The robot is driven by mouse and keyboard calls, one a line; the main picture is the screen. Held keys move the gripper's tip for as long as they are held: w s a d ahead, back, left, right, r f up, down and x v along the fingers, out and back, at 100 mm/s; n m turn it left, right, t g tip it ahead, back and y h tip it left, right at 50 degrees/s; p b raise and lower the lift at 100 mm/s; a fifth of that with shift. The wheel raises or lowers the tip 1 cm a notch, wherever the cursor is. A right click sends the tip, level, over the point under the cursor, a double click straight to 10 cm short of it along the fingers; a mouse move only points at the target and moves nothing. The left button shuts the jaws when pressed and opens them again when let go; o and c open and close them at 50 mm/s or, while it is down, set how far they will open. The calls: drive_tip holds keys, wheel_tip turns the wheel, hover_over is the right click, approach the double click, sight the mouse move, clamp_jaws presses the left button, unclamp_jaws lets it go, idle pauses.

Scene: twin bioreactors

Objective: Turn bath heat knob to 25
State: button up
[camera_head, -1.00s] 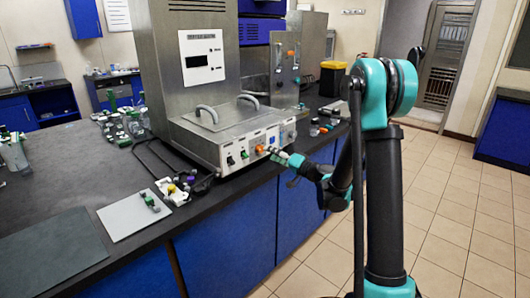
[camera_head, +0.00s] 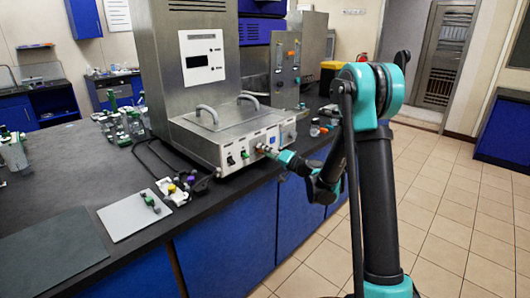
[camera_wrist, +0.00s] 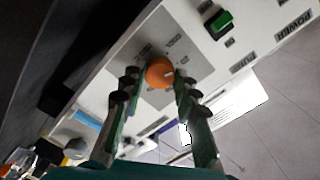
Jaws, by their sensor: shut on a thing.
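The bath (camera_head: 215,130) is a steel box with two grey handles on its lid and a white front panel. Its heat knob is the round orange knob (camera_wrist: 160,72) on that panel, clear in the wrist view, with a small pale mark on its face. My gripper (camera_wrist: 156,84) has one finger on each side of the knob and is shut on it. In the head view my gripper (camera_head: 268,150) reaches the panel from the right and largely hides the knob. The scale numbers around the knob are too small to read.
A green switch (camera_wrist: 220,24) sits beside the knob on the panel, near the word POWER. A grey mat (camera_head: 122,222) and small coloured parts lie on the dark bench, left of the bath. The tiled floor at right is open.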

drive_tip(key=shift+c, duration=1.4)
drive_tip(key=shift+m, duration=4.3)
drive_tip(key=o, duration=1.2)
drive_tip(key=shift+c, duration=0.2)
